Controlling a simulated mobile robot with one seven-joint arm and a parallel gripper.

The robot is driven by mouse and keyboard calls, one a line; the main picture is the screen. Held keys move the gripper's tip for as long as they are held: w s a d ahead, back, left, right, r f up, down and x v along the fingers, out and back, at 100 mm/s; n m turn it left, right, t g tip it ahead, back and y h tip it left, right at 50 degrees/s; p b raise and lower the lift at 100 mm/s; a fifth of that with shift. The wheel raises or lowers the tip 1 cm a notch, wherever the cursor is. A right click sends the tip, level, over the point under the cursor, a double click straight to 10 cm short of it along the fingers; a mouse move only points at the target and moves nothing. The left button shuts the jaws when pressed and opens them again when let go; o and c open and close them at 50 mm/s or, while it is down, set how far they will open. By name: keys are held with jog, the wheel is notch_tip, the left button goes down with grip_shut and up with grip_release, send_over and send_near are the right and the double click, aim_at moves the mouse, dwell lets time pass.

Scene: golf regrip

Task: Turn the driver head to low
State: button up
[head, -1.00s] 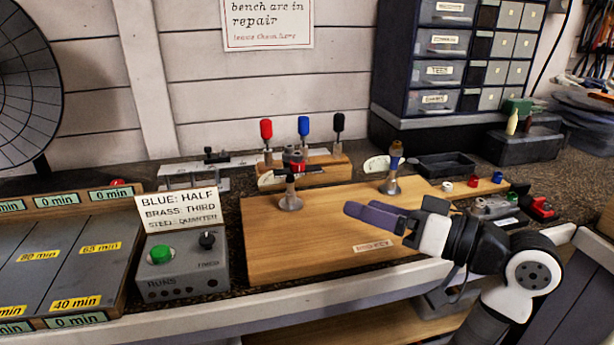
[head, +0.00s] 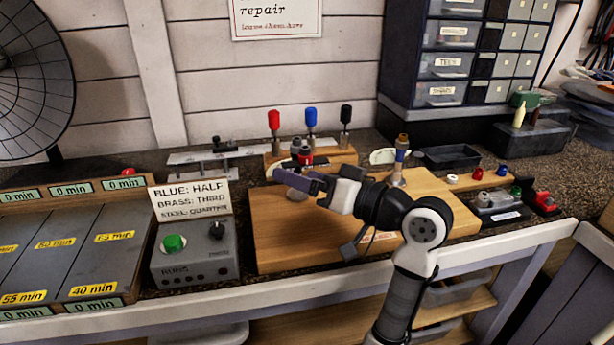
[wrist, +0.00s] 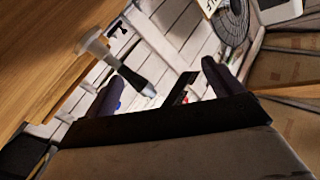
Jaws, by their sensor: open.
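My gripper (head: 284,178) has its purple fingers open, pointing left over the wooden board, in front of the left silver stand (head: 297,195). The fingers hide most of that stand; its base shows below them. Behind them is a dark piece with a red band (head: 305,158); I cannot tell which part is the driver head or its setting. In the wrist view a post with a flared base, black middle and silver tip (wrist: 133,78) points toward the gap between the open fingers (wrist: 165,74). I see nothing gripped.
A second stand (head: 400,165) with a blue band stands to the right on the board (head: 280,245). Red, blue and black handles (head: 311,118) stand in a rack behind. A control box (head: 195,255) with a green button is left. A black tray (head: 452,157) is at the back right.

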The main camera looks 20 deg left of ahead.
jog(key=shift+c, duration=0.4)
jog(key=c, duration=1.2)
